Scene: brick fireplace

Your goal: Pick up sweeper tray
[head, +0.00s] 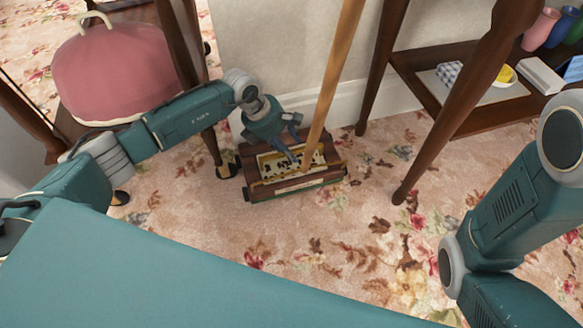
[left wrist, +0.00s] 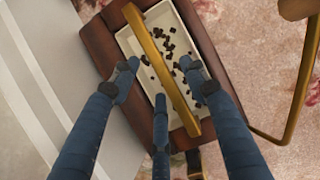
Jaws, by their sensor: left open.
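The sweeper (head: 249,171) is a brown wooden box on the carpet by the wall, with a long wooden pole (head: 337,65) rising from it. The cream tray (head: 266,163), dotted with dark crumbs, lies in its open top; it also shows in the left wrist view (left wrist: 157,19). A gold-brown bar (left wrist: 158,65) crosses above the tray there. My left gripper (head: 292,142) points down over the tray, its fingers spread and open with nothing gripped. In the left wrist view its fingertips (left wrist: 160,78) lie either side of the bar; contact cannot be told. My right gripper is out of view.
Dark wooden legs (head: 383,68) stand right of the sweeper, beside a low shelf (head: 450,115) with colourful items. A red domed item (head: 110,70) sits on a low stand at left. The pole rises close to my left gripper. Flowered carpet (head: 330,235) is clear in front.

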